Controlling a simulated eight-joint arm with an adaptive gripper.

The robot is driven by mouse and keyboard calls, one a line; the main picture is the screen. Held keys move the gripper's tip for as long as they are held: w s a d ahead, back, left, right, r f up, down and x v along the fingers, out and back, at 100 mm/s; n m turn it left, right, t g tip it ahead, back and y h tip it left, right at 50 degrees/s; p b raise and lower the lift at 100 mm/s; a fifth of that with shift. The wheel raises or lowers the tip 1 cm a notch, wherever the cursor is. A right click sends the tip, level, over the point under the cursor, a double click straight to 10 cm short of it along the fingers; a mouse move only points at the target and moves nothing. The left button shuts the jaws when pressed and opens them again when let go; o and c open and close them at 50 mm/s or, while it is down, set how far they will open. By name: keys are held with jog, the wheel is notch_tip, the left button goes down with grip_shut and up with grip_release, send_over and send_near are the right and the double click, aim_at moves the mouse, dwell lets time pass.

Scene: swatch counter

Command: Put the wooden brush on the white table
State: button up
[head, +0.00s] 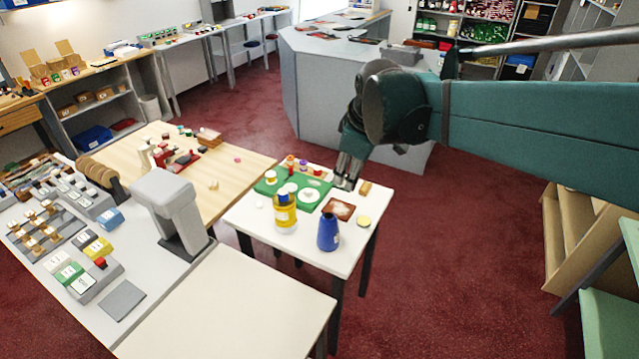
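A small tan, wood-coloured piece (365,188) lies at the far right corner of a small white table (262,222); it may be the wooden brush, but it is too small to be sure. My gripper (345,181) points down over the far edge of that table, just left of the tan piece. Its fingertips are close to the tabletop; I cannot tell whether they touch anything or hold anything. Another small pale wooden thing (213,185) stands on the light wooden table (235,165) to the left.
The white table holds a green tray (268,188) with small jars, a yellow bottle (285,212), a blue bottle (328,232), a brown swatch (339,208) and a yellow disc (364,221). A bare pale tabletop (230,305) is in front. Red carpet lies open to the right.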

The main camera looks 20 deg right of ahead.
jog(key=s+a+f+m, duration=0.1)
jog(key=s+a+m, duration=0.1)
jog(key=s, duration=0.4)
jog(key=s+a+f+m+t, duration=0.1)
jog(key=s+a+f+m, duration=0.1)
jog(key=s+m, duration=0.2)
jog(key=s+a+f+m+t, duration=0.1)
jog(key=s+a+f+m, duration=0.1)
jog(key=s, duration=0.6)
jog(key=shift+s+f+m+y, duration=0.15)
jog(key=shift+s+m+y, duration=0.15)
jog(key=shift+m, duration=0.2)
notch_tip(320, 180, down, 5)
jog(key=b, duration=0.5)
jog(key=shift+f, duration=0.2)
dwell(0.3)
